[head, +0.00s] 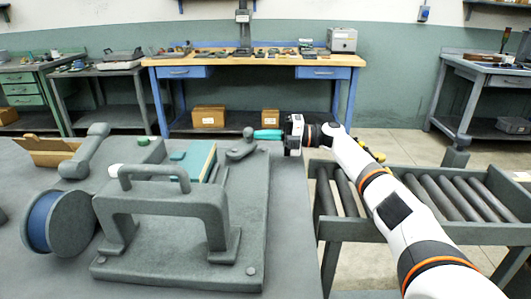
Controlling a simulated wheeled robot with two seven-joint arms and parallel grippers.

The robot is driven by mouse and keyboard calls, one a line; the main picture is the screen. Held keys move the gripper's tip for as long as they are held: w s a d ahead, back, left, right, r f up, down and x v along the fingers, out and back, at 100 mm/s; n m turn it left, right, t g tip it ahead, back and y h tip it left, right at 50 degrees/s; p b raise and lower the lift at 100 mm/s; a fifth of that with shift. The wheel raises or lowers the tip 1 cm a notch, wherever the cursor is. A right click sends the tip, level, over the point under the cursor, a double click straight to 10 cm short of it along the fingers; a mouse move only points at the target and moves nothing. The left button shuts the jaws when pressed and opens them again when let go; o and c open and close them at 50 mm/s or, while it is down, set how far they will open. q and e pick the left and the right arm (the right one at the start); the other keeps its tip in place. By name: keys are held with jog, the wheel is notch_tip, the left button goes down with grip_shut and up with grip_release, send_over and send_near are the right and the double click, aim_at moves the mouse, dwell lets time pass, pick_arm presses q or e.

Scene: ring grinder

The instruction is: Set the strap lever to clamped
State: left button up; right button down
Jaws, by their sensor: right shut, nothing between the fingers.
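The lever with a teal grip (268,134) stands at the far right part of the grey base plate (252,228) on the table. Its grey pivot (240,151) is at the left end, and the grip points right. My right gripper (287,136) is at the right end of the teal grip, close to it. The gripper is shut and empty. I cannot tell whether it touches the grip. My left gripper is not in view.
A large grey arched handle frame (160,200) stands on the plate. A blue spool (58,222) and an open cardboard box (46,150) are at left. A roller conveyor (440,195) lies right of the table. A wooden workbench (255,62) stands behind.

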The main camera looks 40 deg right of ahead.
jog(key=shift+w+r, duration=0.15)
